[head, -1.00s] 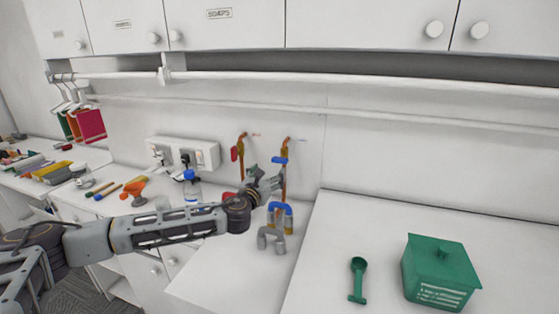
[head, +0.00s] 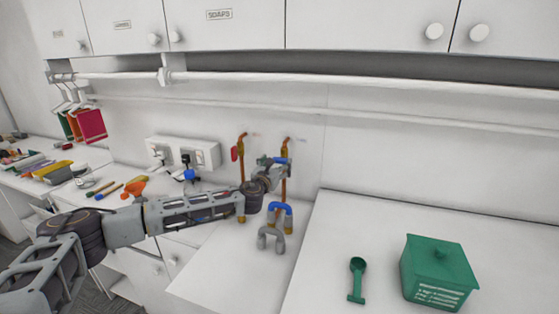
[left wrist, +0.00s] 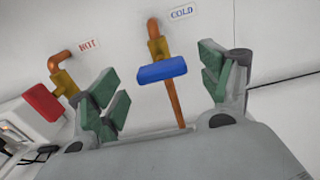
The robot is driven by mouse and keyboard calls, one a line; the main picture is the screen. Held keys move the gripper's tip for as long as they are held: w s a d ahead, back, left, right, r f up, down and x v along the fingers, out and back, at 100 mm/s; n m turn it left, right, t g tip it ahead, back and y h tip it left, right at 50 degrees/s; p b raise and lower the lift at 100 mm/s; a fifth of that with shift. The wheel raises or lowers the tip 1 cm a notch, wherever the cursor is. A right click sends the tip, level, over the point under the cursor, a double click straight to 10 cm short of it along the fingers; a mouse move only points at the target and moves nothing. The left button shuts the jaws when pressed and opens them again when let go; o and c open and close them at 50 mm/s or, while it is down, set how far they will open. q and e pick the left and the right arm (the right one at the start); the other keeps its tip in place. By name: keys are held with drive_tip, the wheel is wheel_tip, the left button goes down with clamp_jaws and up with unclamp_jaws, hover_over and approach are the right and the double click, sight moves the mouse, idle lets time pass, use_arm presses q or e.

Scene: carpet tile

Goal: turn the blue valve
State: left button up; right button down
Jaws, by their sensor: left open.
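The blue valve (left wrist: 162,70) is a blue handle on a copper pipe with a brass fitting, under a label reading COLD (left wrist: 182,12) in the left wrist view. In the head view the blue valve (head: 284,161) is partly covered by my left gripper (head: 278,165). In the left wrist view my left gripper (left wrist: 160,90) is open, with green finger pads on either side of the blue handle. The handle lies between and beyond the fingers, and I see no contact. My right gripper is not in view.
A red valve (head: 236,153) on the HOT pipe is just left. A green box (head: 438,270) and green scoop (head: 357,279) are at right. A white rail (head: 330,80) runs above.

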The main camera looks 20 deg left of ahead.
sight(278, 161)
use_arm(q)
drive_tip(key=shift+w, duration=2)
drive_tip(key=c, duration=1)
